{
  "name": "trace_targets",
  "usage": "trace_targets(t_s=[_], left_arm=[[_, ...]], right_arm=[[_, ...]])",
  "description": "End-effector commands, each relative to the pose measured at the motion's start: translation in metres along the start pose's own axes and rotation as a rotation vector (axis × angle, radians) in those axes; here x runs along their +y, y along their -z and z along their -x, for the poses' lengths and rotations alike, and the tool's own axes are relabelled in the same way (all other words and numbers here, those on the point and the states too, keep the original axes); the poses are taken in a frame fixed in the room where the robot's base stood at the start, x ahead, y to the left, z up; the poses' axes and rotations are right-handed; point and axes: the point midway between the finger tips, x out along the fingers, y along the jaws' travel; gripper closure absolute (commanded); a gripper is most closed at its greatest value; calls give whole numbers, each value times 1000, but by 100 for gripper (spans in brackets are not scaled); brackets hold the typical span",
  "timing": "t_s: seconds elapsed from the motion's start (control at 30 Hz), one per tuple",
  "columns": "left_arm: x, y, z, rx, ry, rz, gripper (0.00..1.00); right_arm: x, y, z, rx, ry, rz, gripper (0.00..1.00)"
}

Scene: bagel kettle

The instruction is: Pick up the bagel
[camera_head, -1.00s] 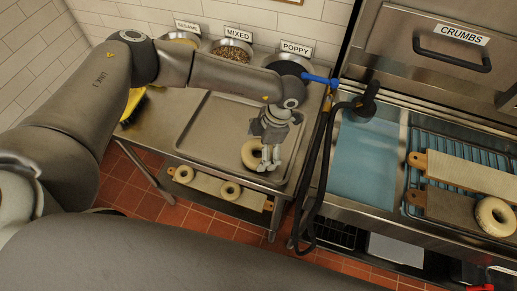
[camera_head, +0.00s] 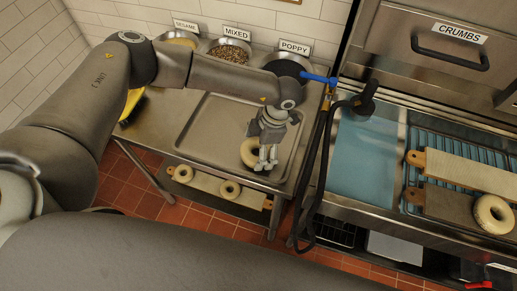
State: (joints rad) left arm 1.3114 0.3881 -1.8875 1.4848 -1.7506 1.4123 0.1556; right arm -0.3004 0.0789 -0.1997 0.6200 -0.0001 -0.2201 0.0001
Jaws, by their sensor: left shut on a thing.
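A pale bagel (camera_head: 249,153) lies in the metal tray (camera_head: 212,128) on the steel table, near the tray's right side. My left gripper (camera_head: 267,165) reaches down over the bagel's right side with its fingers shut on the bagel. The fingers hide the right part of the bagel. I cannot tell whether the bagel is clear of the tray's surface. My right gripper is not in view.
Bowls of sesame, mixed (camera_head: 229,51) and poppy toppings stand behind the tray. Two bagels sit on a board (camera_head: 205,181) on the shelf below. To the right are a blue water basin (camera_head: 366,160), a hose, boards on a rack and another bagel (camera_head: 493,214).

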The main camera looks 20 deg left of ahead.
Motion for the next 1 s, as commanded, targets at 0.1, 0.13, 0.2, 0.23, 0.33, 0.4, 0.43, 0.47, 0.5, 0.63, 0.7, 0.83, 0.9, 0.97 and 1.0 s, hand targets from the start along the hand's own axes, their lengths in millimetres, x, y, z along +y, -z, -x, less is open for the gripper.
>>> trace_targets(t_s=[0.1, 0.13, 0.2, 0.23, 0.33, 0.4, 0.43, 0.47, 0.5, 0.63, 0.7, 0.83, 0.9, 0.97, 1.0], left_arm=[[1, 3, 11, -2, -1, 1, 35], [1, 4, 16, -2, -1, 1, 35], [0, 7, 26, -3, -2, -1, 35], [-6, 7, 29, -3, 0, -5, 35], [-21, 11, 46, -4, -2, -6, 35], [-34, 14, 61, -4, -3, -7, 35], [-40, 16, 68, -5, -3, -8, 35], [-47, 17, 75, -5, -2, -7, 35], [-55, 20, 83, -4, -4, -8, 35], [-90, 22, 95, -2, -3, -9, 35], [-104, 23, 102, -1, -2, -8, 35], [-124, 25, 113, -1, -2, -4, 35], [-131, 26, 117, 0, -1, -4, 35], [-135, 26, 119, 0, -1, -2, 35], [-137, 27, 120, 1, -1, -2, 35]], right_arm=[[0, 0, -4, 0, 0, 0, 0], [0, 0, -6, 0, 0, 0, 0], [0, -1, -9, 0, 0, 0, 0], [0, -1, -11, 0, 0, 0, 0], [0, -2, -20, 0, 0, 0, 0], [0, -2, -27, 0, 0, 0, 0], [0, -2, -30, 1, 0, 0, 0], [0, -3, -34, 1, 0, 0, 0], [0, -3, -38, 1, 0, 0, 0], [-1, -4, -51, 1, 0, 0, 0], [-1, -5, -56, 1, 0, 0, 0], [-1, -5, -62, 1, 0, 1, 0], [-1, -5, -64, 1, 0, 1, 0], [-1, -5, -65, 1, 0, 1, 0], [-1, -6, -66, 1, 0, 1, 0]])
